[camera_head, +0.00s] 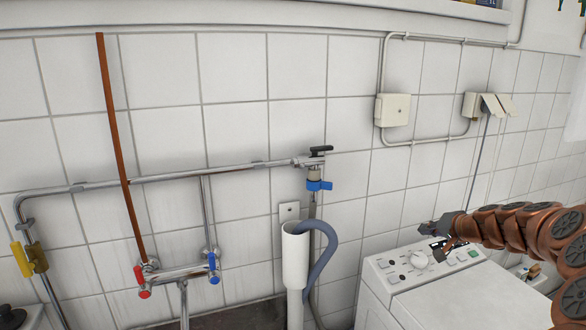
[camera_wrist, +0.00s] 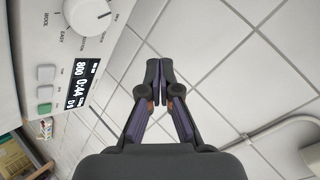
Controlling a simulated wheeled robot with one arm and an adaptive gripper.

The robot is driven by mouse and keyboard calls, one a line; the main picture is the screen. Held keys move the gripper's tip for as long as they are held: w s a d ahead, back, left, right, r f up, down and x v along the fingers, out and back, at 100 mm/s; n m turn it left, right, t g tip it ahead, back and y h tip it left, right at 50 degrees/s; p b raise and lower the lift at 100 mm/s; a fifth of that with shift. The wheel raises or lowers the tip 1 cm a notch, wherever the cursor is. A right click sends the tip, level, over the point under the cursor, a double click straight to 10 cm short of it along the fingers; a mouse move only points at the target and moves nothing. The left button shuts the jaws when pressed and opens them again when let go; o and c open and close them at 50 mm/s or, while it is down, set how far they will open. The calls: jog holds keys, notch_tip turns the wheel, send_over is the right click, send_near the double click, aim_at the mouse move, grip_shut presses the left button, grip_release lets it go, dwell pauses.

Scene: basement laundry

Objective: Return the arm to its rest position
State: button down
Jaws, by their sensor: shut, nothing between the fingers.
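My gripper (camera_head: 440,228) is at the end of my copper-coloured arm, which reaches in from the right side of the head view. It hangs over the control panel of the white washing machine (camera_head: 470,302). In the wrist view my gripper (camera_wrist: 158,84) is shut and empty, its two dark fingertips together in front of the white tiled wall. The wrist view shows the machine's panel at the left, with a white dial (camera_wrist: 88,14), a lit display (camera_wrist: 84,76) and a green button (camera_wrist: 44,108).
A white standpipe (camera_head: 295,258) holds a grey hose (camera_head: 328,245) left of the machine. A mixer tap (camera_head: 180,273) is further left. Junction box (camera_head: 394,110) and conduit are above the machine.

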jog(key=s+a+r+n+g+y, duration=0.1)
jog(key=s+a+n+g, duration=0.2)
jog(key=s+a, duration=0.8)
jog(key=s+a+r+n+g+y, duration=0.1)
jog(key=s+a+n+g, duration=0.25)
jog(key=s+a, duration=0.75)
jog(key=s+f+g+h, duration=0.3)
jog(key=s, duration=1.2)
jog(key=s+d+f+g+h+p, duration=0.1)
jog(key=s+f+g+h, duration=0.1)
jog(key=s, duration=1.3)
jog(key=shift+d+f+n+g+h, duration=0.15)
jog(key=shift+f+n+g+h, duration=0.25)
jog(key=shift+g, duration=0.25)
